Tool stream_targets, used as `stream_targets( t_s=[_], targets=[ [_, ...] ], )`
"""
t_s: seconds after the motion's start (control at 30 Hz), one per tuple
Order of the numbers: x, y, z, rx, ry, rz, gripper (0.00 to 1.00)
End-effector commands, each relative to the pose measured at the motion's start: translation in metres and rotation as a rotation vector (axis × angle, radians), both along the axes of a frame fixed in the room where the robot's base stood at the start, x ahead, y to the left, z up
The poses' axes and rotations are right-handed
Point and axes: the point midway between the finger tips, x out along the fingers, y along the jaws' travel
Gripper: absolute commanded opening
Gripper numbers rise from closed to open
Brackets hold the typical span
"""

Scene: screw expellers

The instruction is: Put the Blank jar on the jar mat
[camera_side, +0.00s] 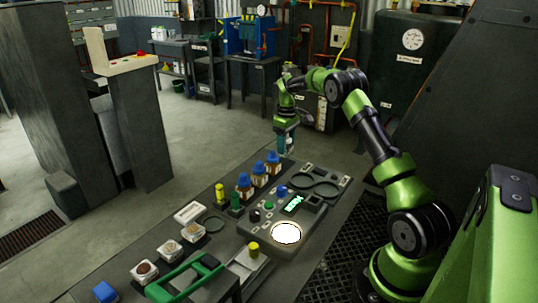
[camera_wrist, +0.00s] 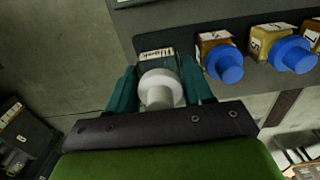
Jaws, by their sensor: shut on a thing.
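My gripper (camera_side: 285,146) is above the far end of the bench in the side view. In the wrist view its two teal fingers (camera_wrist: 160,88) are shut on a jar with a white-grey stopper (camera_wrist: 161,88) and a pale printed label. I take it for the Blank jar; the label is too small to read. The jar looks clear of the bench top. I cannot tell for sure which surface is the jar mat.
Several blue-capped brown jars (camera_side: 259,173) stand in a row along the bench's left side, close to my gripper in the wrist view (camera_wrist: 222,62). A device with a lit white disc (camera_side: 286,233) sits mid-bench. Small sample dishes (camera_side: 169,250) and a green-handled tool (camera_side: 185,279) are nearer.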

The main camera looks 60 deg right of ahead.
Motion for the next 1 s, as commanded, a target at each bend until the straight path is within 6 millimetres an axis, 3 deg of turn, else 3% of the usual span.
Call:
stream_targets(
  t_s=[0.2, 0.43, 0.8, 0.83, 1.0],
  targets=[
    [0.007, -0.005, -0.002, -0.001, 0.0, 0.001, 0.14],
    [0.006, -0.004, -0.035, 0.0, 0.001, 0.001, 0.14],
    [0.006, -0.004, -0.039, -0.001, -0.001, 0.0, 0.14],
    [0.006, -0.004, -0.039, -0.001, 0.0, 0.0, 0.54],
    [0.006, -0.004, -0.039, 0.0, 0.0, 0.0, 0.77]
  ],
)
